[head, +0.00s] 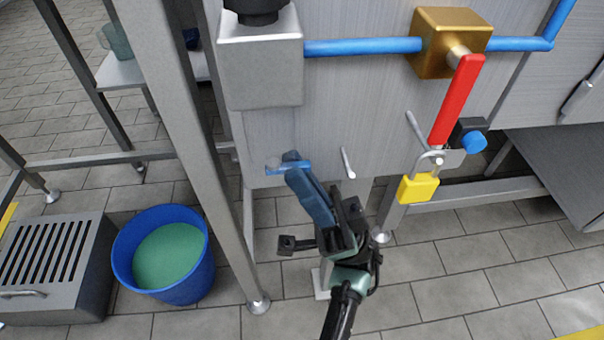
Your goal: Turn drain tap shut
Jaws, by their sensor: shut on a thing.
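My gripper (298,170) reaches up from the bottom of the head view to the lower edge of the grey metal panel. Its dark blue jaws are shut on a small light blue handle (275,168), which I take to be the drain tap's. The handle lies roughly level across the jaw tips, and its grey left end shows beside them. The jaws cover part of the handle. The tap's body and outlet cannot be made out.
A red lever (457,100) on a brass valve (445,43) carries a yellow padlock (418,187) to the right. A thin metal bar (347,163) sticks out close by. A steel post (185,120) and a blue bucket of green liquid (165,252) stand left.

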